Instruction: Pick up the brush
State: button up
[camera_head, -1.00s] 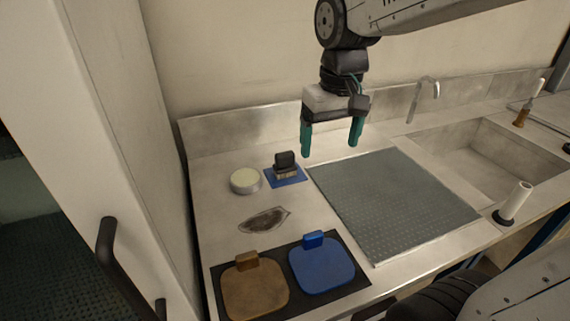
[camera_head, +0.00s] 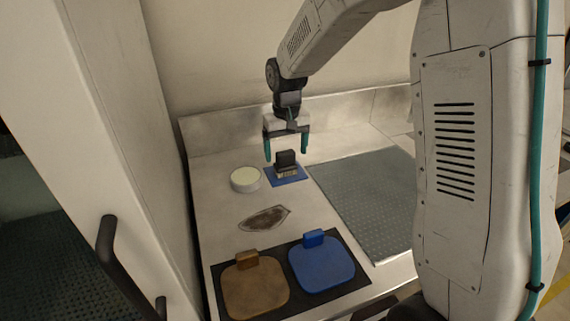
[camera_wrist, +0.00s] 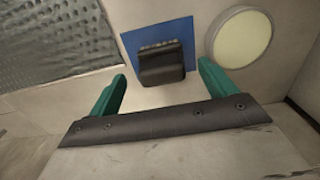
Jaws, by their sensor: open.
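The brush (camera_head: 286,164) has a black grip and pale bristles. It stands on a blue mat (camera_head: 291,181) on the counter, left of the grey ribbed panel. My gripper (camera_head: 286,158) points down above the brush, with its two teal fingers open and apart. In the wrist view, the brush (camera_wrist: 162,66) on the blue mat (camera_wrist: 141,38) lies ahead of my gripper (camera_wrist: 160,80), between the lines of the fingers. Nothing is held. The exact height of the fingers above the brush is hard to tell.
A round white-rimmed container (camera_head: 245,180) stands close left of the mat. The ribbed panel (camera_head: 365,195) is to the right; a wall is behind.

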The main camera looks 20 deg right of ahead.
aim_at(285, 151)
notch_tip(285, 151, down, 4)
jog(key=shift+a+r, duration=0.1)
jog(key=shift+r, duration=0.05)
jog(key=c, duration=1.1)
